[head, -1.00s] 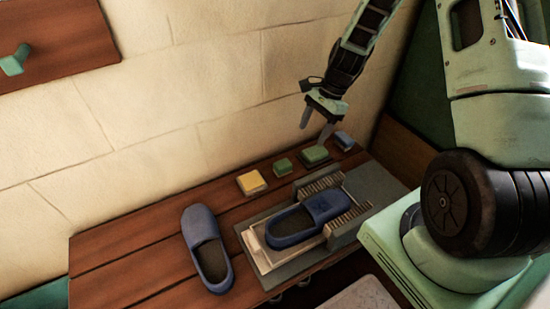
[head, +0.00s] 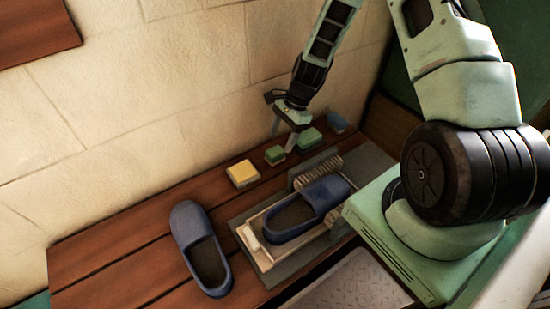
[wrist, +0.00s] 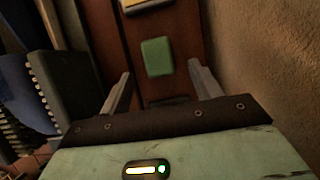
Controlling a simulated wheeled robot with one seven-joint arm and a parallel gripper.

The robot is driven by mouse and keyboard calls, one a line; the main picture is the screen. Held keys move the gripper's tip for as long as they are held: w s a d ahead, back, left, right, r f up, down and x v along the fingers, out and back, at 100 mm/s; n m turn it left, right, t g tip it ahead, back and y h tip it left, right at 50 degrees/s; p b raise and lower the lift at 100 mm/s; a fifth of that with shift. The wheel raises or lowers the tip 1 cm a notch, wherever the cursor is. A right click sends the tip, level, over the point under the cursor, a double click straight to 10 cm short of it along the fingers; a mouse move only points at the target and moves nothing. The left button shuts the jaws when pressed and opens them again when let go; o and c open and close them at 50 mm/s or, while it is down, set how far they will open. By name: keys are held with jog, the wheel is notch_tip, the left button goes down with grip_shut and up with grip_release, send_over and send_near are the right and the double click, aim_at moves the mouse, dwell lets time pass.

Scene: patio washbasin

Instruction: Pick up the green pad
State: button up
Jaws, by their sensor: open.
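The exact height gap cannot be told.
A yellow pad (head: 243,173) and a blue pad (head: 337,122) lie in the same row. A blue slipper (head: 202,250) is on the bench, and another (head: 308,208) sits in a tray-like holder with bristle brushes (head: 318,172). The wall (head: 180,100) rises close behind the row.

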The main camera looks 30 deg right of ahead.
aim_at(276, 151)
jog(key=shift+a+b+x, duration=0.1)
jog(key=shift+b+x, duration=0.5)
jog(key=shift+x, duration=0.95)
jog(key=shift+a+b+x, duration=0.15)
jog(key=shift+b+x, duration=0.4)
jog(key=shift+x, duration=0.95)
jog(key=shift+s+r, duration=0.1)
jog(key=shift+r, duration=0.05)
jog(key=c, duration=1.2)
jog(key=shift+o, duration=0.2)
notch_tip(276, 151, up, 10)
jog(key=p, duration=0.3)
jog(key=shift+o, duration=1)
